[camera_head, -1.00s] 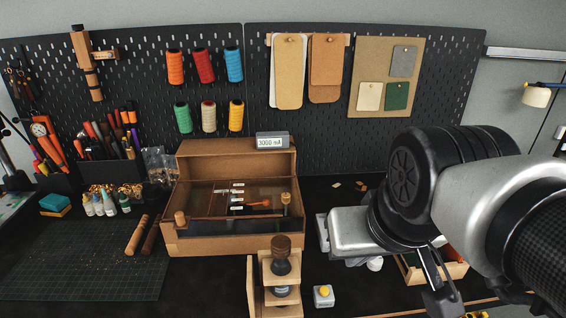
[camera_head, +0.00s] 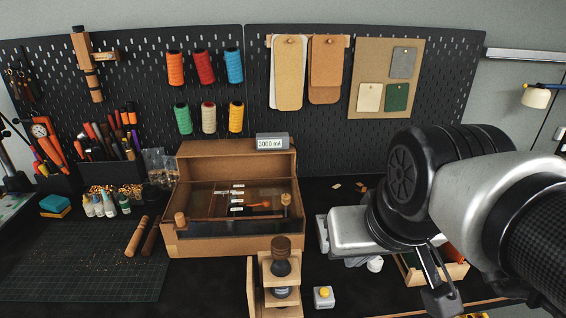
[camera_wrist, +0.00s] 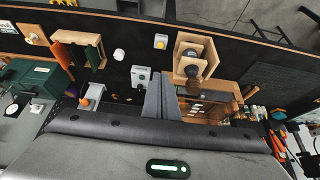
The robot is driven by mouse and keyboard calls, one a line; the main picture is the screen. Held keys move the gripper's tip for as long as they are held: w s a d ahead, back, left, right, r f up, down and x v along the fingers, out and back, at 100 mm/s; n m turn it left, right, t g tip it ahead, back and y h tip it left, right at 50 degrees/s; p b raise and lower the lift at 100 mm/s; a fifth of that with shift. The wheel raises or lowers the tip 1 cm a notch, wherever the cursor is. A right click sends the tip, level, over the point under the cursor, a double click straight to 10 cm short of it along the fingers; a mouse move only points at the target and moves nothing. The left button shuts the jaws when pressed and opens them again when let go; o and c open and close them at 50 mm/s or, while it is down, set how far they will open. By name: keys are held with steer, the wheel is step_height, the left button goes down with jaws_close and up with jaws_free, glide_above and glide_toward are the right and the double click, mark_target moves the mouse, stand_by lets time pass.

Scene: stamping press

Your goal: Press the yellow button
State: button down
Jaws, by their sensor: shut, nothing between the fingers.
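The yellow button (camera_head: 324,292) sits on top of a small pale box near the front edge of the bench, to the right of the wooden stamping press (camera_head: 281,268). In the wrist view the button (camera_wrist: 160,40) is near the top middle, with the press (camera_wrist: 194,54) to its right. My gripper (camera_wrist: 161,82) has its two fingers together with nothing between them. The fingertips point toward the button but are apart from it.
A wooden case (camera_head: 219,244) with a meter (camera_head: 272,142) on it stands behind the press. A wooden tray (camera_head: 455,272) is at the right, partly behind my gripper. A cutting mat (camera_head: 75,265) covers the left. The bench immediately around the button looks clear.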

steer(key=w+f+g, duration=0.3)
steer(key=w+f, duration=0.2)
steer(key=w, duration=0.2)
steer(key=g+b, duration=0.2)
steer(key=g, duration=0.1)
glide_above(325, 291)
step_height(325, 291, down, 10)
step_height(325, 291, down, 8)
steer(key=b, duration=0.5)
steer(key=shift+f+b, duration=0.1)
steer(key=shift+b, duration=0.25)
steer(key=shift+f, duration=0.15)
steer(key=shift+f+b, duration=0.55)
steer(key=shift+f, duration=0.05)
steer(key=shift+r, duration=0.3)
step_height(325, 291, up, 9)
steer(key=p, duration=0.7)
steer(key=shift+p, duration=0.3)
steer(key=shift+r, duration=0.1)
